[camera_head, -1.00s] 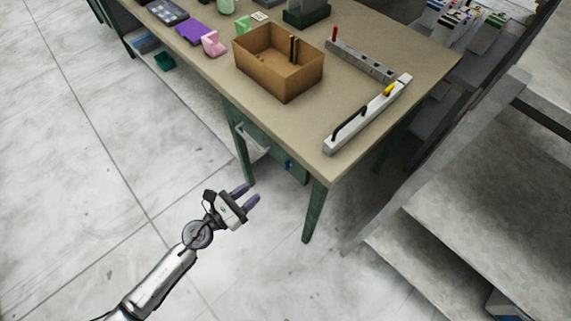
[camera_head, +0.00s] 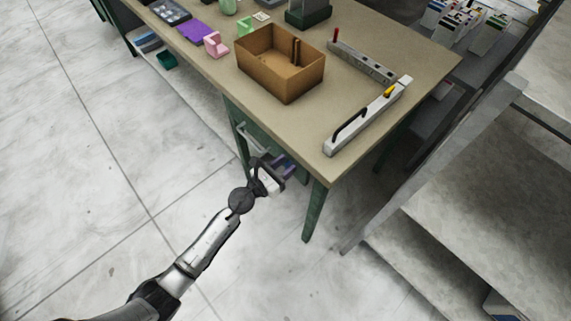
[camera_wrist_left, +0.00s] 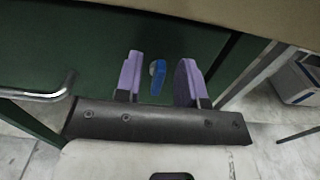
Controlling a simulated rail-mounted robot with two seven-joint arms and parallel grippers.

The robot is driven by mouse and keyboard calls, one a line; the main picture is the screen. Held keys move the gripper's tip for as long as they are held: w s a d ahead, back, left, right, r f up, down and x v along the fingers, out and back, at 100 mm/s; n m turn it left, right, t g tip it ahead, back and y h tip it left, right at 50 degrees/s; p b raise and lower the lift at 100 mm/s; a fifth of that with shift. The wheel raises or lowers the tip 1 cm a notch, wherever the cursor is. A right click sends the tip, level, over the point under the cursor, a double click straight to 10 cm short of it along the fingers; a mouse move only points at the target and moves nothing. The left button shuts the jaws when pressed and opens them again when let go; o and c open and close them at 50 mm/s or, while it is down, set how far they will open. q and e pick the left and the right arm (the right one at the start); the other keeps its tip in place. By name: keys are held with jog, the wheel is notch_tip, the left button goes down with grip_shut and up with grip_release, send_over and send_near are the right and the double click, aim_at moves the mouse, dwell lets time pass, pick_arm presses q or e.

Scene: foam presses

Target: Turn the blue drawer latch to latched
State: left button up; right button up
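The blue latch (camera_wrist_left: 157,77) is a small knob on the green drawer front (camera_wrist_left: 60,50) under the table top. In the wrist view it stands nearly upright, slightly tilted, between my left gripper's two purple fingers. My left gripper (camera_wrist_left: 161,62) is open, with a gap showing on both sides of the latch. In the head view my left gripper (camera_head: 286,165) is at the drawer front below the table edge, and it hides the latch there. My right gripper is in neither view.
A metal drawer handle (camera_wrist_left: 45,96) sticks out left of the latch. The table top (camera_head: 270,112) overhangs above, and a green table leg (camera_head: 314,212) stands to the right. A brown box (camera_head: 284,82) and a white bar with a black handle (camera_head: 365,118) lie on top.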

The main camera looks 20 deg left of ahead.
pick_arm(q)
jog(key=shift+w+d, duration=0.1)
jog(key=shift+c, duration=0.4)
grip_shut()
